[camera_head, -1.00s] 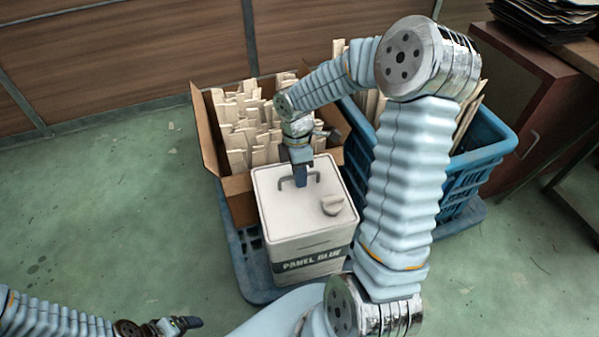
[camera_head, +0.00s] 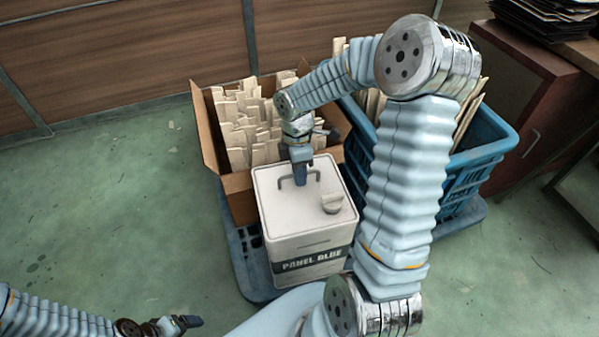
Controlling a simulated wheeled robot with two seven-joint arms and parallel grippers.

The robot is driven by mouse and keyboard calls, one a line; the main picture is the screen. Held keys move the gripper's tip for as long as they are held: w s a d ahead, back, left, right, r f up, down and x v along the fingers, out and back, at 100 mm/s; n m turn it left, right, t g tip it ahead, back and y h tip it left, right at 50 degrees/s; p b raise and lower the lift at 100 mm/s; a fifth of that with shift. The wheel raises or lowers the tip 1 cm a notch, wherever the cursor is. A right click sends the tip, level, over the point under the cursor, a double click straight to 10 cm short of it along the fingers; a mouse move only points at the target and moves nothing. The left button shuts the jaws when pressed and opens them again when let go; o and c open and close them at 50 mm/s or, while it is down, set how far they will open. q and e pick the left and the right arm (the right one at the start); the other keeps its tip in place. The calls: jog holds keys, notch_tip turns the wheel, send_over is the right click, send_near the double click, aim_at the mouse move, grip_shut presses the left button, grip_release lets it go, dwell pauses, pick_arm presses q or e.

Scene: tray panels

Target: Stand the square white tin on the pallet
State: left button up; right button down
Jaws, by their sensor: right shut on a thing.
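The square white tin (camera_head: 300,222) with a dark "PANEL BLUE" band is upright at the front of the blue pallet (camera_head: 246,262). I cannot tell whether its base touches the pallet. Its top has a dark wire handle (camera_head: 284,183) and a round cap (camera_head: 332,203). My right gripper (camera_head: 300,180) is shut on the handle from above. The tin's base front is partly hidden by my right arm. My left gripper (camera_head: 188,322) is low at the bottom left, away from the tin; its jaw state is unclear.
A cardboard box (camera_head: 210,150) of pale wood pieces stands on the pallet behind the tin. A blue crate (camera_head: 482,160) with more wood stands to the right, partly behind my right arm. A reddish-brown cabinet (camera_head: 545,95) is at the far right. The green floor (camera_head: 120,220) is clear at left.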

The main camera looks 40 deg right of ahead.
jog(key=shift+s+f, duration=0.25)
jog(key=shift+f, duration=0.45)
jog(key=c, duration=1)
grip_release()
jog(key=shift+w+r, duration=0.1)
jog(key=o, duration=0.5)
jog(key=shift+w, duration=0.1)
jog(key=shift+r, duration=0.15)
